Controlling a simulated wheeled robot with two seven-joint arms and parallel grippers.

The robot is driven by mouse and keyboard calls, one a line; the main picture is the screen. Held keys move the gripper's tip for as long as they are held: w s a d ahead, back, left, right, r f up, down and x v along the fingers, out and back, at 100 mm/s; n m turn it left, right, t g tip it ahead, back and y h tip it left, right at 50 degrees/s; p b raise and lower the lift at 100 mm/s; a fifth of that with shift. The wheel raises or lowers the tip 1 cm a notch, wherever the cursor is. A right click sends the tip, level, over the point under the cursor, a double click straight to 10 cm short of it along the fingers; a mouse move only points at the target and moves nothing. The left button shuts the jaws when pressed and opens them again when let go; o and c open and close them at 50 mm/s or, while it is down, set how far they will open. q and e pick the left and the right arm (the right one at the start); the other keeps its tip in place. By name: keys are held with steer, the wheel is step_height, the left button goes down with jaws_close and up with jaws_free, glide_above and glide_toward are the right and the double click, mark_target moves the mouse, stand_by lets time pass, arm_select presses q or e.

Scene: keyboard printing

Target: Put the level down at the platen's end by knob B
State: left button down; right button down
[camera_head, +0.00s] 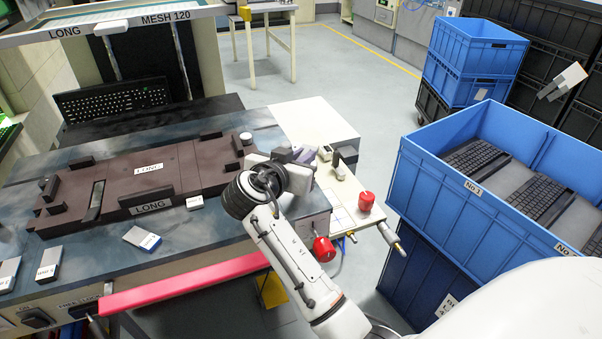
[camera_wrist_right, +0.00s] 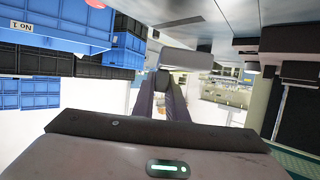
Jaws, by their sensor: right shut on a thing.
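My right gripper (camera_head: 302,154) is over the right end of the brown LONG plate (camera_head: 195,164), near a pale side plate (camera_head: 350,205). In the right wrist view its two dark fingers (camera_wrist_right: 164,84) are shut on a grey bar (camera_wrist_right: 190,58), which I take as the level. In the head view the wrist and fingers mostly hide the held thing; I cannot tell whether it touches anything below. Two red knobs show, one on the pale plate (camera_head: 366,201) and one lower at the front (camera_head: 323,249). I cannot read which is B. My left gripper is not in view.
A small dark-topped fitting (camera_head: 348,155) stands on the pale plate near the fingers. A blue crate (camera_head: 440,175) holding keyboards stands to the right. A red bar (camera_head: 185,285) runs along the bench front. Small labelled blocks (camera_head: 142,238) lie on the bench.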

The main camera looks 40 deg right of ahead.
step_height(320, 180, down, 4)
steer(key=shift+f, duration=0.25)
steer(key=shift+f, duration=0.2)
steer(key=c, duration=1.8)
jaws_free()
steer(key=shift+o, duration=0.2)
steer(key=shift+r, duration=0.1)
